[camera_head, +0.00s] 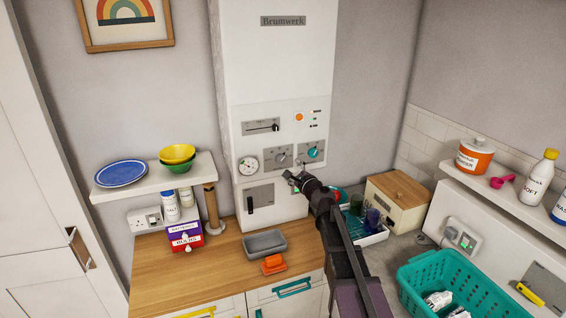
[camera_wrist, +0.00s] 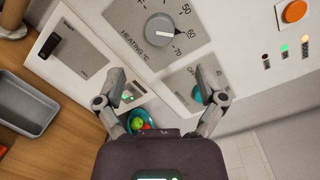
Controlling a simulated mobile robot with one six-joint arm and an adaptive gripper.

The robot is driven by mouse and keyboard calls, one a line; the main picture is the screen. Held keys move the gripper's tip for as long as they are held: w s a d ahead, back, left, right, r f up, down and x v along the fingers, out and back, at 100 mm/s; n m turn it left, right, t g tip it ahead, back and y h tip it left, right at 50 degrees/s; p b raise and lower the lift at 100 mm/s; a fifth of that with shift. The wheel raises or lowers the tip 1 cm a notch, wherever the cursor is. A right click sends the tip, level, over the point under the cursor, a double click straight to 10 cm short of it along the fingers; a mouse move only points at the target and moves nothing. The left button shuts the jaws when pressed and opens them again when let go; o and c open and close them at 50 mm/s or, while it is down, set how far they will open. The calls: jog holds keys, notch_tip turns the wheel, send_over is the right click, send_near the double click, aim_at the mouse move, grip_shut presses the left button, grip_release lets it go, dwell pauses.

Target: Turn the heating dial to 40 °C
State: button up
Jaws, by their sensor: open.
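The heating dial (camera_wrist: 159,30) is a round grey knob with a white pointer line on a grey plate marked "HEATING °C". In the wrist view its pointer aims right, toward the scale between 70 and the number above it. The dial also shows on the white boiler in the head view (camera_head: 282,158). My gripper (camera_wrist: 163,82) is open and empty, with its fingers spread apart. In the wrist view its fingertips are below the heating dial and not around it. In the head view my gripper (camera_head: 293,180) is just below the dial plates.
A teal dial (camera_wrist: 201,93) is right of the heating dial, partly behind my right finger. The boiler also has a slider panel (camera_head: 261,126), a gauge (camera_head: 248,165) and an orange button (camera_head: 299,117). A grey tray (camera_head: 264,243) stands on the wooden counter below.

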aim_at(282, 160)
jog(key=x, duration=0.7)
jog(key=shift+w+a, duration=0.15)
jog(key=shift+w, duration=0.1)
jog(key=c, duration=1.2)
